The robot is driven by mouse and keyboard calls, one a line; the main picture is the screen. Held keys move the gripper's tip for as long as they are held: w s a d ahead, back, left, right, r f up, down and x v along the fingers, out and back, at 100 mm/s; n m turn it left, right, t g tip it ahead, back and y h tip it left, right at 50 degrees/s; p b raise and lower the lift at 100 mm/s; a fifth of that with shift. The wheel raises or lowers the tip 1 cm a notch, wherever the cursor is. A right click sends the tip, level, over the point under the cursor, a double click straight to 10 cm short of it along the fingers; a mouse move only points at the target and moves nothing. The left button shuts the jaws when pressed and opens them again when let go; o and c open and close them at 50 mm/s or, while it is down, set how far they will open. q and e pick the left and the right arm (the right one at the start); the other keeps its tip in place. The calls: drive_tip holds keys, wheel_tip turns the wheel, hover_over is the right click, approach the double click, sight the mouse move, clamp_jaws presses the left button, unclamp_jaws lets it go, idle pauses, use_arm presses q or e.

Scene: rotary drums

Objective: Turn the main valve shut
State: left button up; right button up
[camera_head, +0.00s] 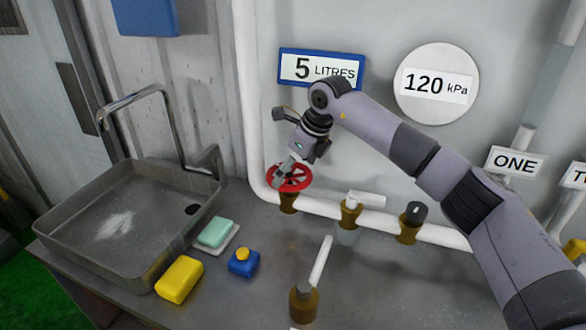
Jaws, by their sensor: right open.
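A red handwheel valve (301,184) sits on a brass body on the white pipe, left of centre in the head view. My right gripper (284,172) points down at the wheel, with its fingers at the wheel's upper left part. It is open. The fingers overlap the wheel in the picture; I cannot tell whether they touch it. My left gripper is not in view.
A white-lever valve (366,199) and a dark-knobbed valve (412,214) stand to the right along the pipe. A lever tap (303,303) stands in front.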

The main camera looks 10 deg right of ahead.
drive_tip(key=shift+c, duration=0.4)
drive_tip(key=c, duration=0.7)
drive_tip(key=m+b, duration=0.1)
drive_tip(key=m+h+b, duration=0.1)
drive_tip(key=m, duration=0.1)
drive_tip(key=shift+a+f+m+t+b, duration=0.1)
drive_tip(key=shift+a+m+t+b, duration=0.1)
drive_tip(key=shift+m+t+b, duration=0.15)
drive_tip(key=m+b, duration=0.1)
drive_tip(key=m+h+b, duration=0.1)
drive_tip(key=m, duration=0.1)
drive_tip(key=shift+s+a+m+t+h+b, duration=0.1)
drive_tip(key=shift+a+m+t+h+b, duration=0.05)
drive_tip(key=shift+m+t+h+b, duration=0.15)
drive_tip(key=shift+a+m+h+b, duration=0.1)
drive_tip(key=shift+m+h+b, duration=0.5)
drive_tip(key=shift+m, duration=0.55)
drive_tip(key=shift+a+m+h+b, duration=0.1)
drive_tip(key=shift+m+h+b, duration=0.4)
drive_tip(key=shift+m, duration=0.8)
drive_tip(key=shift+r, duration=0.2)
